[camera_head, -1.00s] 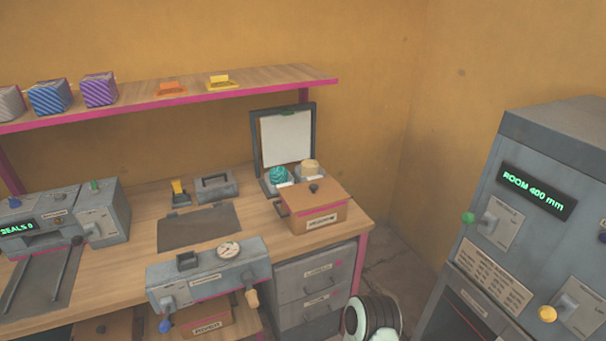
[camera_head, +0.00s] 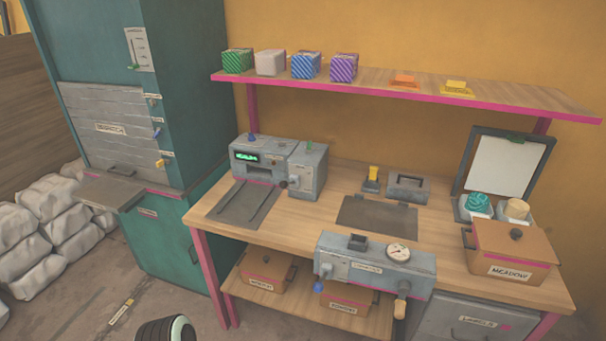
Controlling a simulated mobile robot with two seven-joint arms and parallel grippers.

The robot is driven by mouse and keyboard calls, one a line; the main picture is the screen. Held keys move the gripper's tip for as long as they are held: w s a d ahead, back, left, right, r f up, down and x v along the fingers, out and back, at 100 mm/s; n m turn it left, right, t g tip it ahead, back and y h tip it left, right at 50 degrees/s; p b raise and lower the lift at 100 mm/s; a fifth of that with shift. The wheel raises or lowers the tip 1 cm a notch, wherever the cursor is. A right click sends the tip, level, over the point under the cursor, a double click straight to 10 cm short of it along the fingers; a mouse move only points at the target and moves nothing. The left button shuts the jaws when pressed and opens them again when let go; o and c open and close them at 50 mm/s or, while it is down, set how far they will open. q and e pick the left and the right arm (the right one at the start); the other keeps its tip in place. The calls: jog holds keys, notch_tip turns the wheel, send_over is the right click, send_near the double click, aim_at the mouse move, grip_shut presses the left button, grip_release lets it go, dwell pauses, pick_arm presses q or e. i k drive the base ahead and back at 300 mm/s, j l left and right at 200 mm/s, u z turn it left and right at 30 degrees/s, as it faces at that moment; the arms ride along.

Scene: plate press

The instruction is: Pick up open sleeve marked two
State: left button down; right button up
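I cannot make out an open sleeve marked two anywhere in view. Neither of my gripper's fingertips shows. A dark, ribbed round part with a pale rim at the bottom left looks like part of my own arm.
A wooden workbench (camera_head: 300,225) holds a grey machine with a green display (camera_head: 262,165), a gauge unit (camera_head: 375,265) and a box labelled MEADOW (camera_head: 510,255). Patterned cubes sit on the shelf (camera_head: 375,78). A teal cabinet (camera_head: 175,235) and pale sacks (camera_head: 45,240) stand left. Floor in front is clear.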

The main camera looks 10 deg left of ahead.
aim_at(515, 220)
jog(key=z, duration=0.8)
